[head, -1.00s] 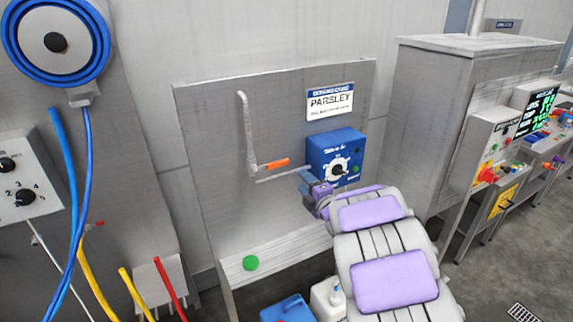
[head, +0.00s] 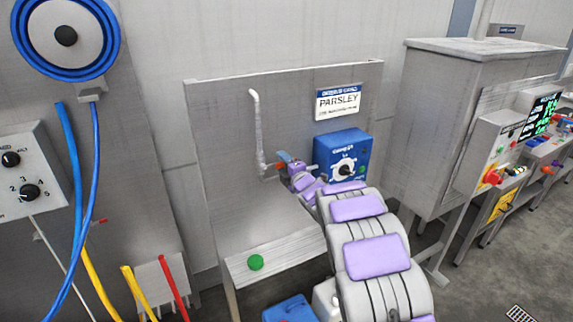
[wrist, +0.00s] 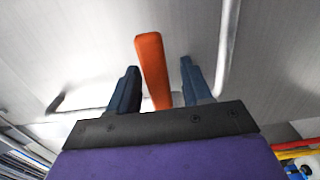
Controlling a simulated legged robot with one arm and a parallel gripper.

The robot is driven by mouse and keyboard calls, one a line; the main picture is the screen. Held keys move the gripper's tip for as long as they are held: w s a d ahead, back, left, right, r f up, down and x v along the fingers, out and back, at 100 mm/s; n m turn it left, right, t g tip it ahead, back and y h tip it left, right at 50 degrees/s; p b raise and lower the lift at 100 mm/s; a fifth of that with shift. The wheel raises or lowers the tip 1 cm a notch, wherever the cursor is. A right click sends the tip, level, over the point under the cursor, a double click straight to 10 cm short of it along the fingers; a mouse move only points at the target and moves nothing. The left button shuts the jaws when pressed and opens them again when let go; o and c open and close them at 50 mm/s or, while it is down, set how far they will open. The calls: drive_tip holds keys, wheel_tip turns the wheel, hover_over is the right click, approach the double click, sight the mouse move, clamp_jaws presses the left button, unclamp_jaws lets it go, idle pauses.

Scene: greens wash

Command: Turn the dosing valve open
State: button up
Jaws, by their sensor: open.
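The dosing valve has an orange lever handle (head: 284,157) on a thin pipe in front of the grey back panel. In the wrist view the orange lever (wrist: 152,62) stands between my two blue fingers, with a visible gap on each side. My gripper (wrist: 159,65) is open around the lever and not closed on it. In the head view my gripper (head: 283,164) is at the lever and covers most of it and part of the pipe. The valve body is hidden.
A blue dosing pump box (head: 343,157) with a dial sits just right of my gripper. A bent pipe (head: 258,130) rises to its left. A PARSLEY sign (head: 338,101) hangs above. A green button (head: 256,262) is on the bench ledge, with a blue container (head: 288,308) below.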

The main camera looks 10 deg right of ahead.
drive_tip(key=shift+w+a, duration=0.15)
drive_tip(key=shift+a, duration=0.15)
drive_tip(key=d, duration=0.3)
drive_tip(key=shift+d, duration=0.15)
drive_tip(key=shift+c, duration=0.7)
drive_tip(key=shift+d, duration=0.25)
drive_tip(key=shift+c, duration=1.5)
drive_tip(key=shift+a, duration=1.25)
clamp_jaws()
drive_tip(key=shift+d, duration=0.1)
drive_tip(key=shift+d+f, duration=0.1)
drive_tip(key=shift+d, duration=0.05)
